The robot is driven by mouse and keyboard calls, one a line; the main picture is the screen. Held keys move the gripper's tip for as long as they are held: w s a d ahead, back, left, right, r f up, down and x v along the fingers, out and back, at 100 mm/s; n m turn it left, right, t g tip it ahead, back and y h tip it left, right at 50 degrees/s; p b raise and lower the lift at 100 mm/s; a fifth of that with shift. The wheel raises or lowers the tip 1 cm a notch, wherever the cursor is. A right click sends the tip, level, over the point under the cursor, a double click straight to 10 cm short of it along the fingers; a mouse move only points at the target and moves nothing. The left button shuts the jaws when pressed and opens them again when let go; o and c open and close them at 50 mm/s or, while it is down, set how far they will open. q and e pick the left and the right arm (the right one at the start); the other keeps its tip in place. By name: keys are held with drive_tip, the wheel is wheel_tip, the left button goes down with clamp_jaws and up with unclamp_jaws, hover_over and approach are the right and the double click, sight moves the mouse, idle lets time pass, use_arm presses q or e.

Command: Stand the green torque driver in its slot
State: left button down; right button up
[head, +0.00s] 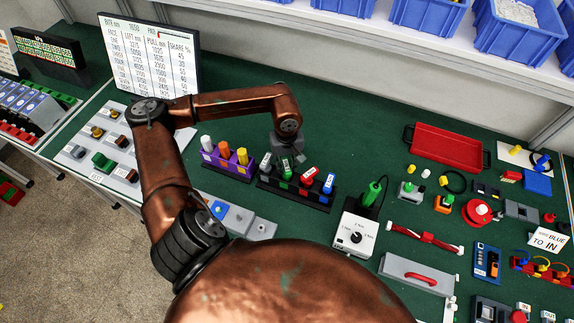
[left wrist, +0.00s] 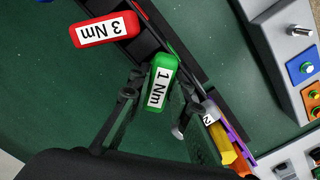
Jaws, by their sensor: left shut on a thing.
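The green torque driver (left wrist: 162,78), labelled 1 Nm, is between the two fingers of my left gripper (left wrist: 158,100) in the left wrist view. In the head view my left gripper (head: 288,153) is over the black rack (head: 318,204), with the green driver's handle (head: 286,172) just below it. The gripper is shut on the driver. The driver's lower end is hidden, so I cannot tell how deep it sits in a slot. The red driver (left wrist: 104,30), labelled 3 Nm, stands beside it in the rack. My right gripper is not in view.
A blue-labelled driver (head: 328,183) stands at the rack's right end. A purple rack (head: 228,164) with white, orange and yellow pieces is close on the left. A white dial box (head: 355,234) with a green-handled tool (head: 372,192) is on the right. Green mat is bare behind the racks.

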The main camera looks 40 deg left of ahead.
use_arm(q)
drive_tip(key=shift+f+b, duration=0.25)
drive_tip(key=shift+b, duration=0.15)
idle(0.8)
drive_tip(key=c, duration=1.7)
unclamp_jaws()
wheel_tip(320, 180, up, 12)
